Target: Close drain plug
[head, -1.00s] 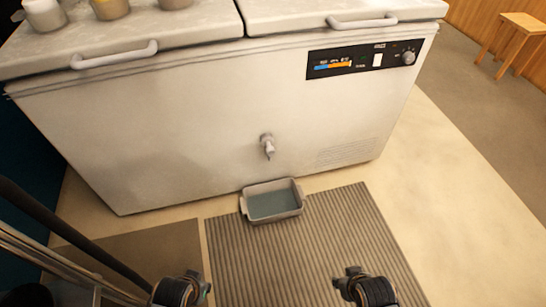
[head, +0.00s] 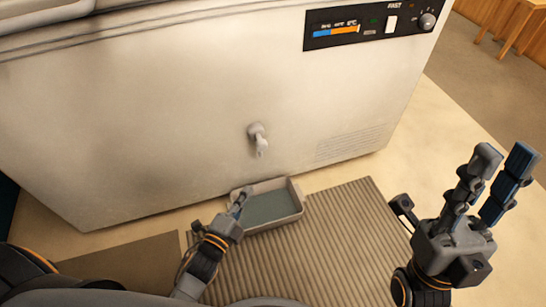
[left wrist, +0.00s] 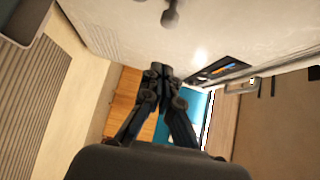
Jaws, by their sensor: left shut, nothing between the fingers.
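The drain plug (head: 258,139) is a small grey spout low on the front of the white chest freezer (head: 170,110); it also shows at the top of the left wrist view (left wrist: 171,14). My left gripper (head: 242,198) is shut and empty, below and slightly left of the plug, apart from it. In the head view it overlaps the left part of the tray. Its closed fingers show in the left wrist view (left wrist: 158,72). My right gripper (head: 505,157) is raised at the right, fingers pointing up and apart, holding nothing, well away from the plug.
A grey tray (head: 292,195) holding what looks like water sits on the floor below the plug, at the edge of a ribbed mat (head: 345,215). A control panel (head: 360,24) is at the freezer's upper right. A wooden stool (head: 522,22) stands far right.

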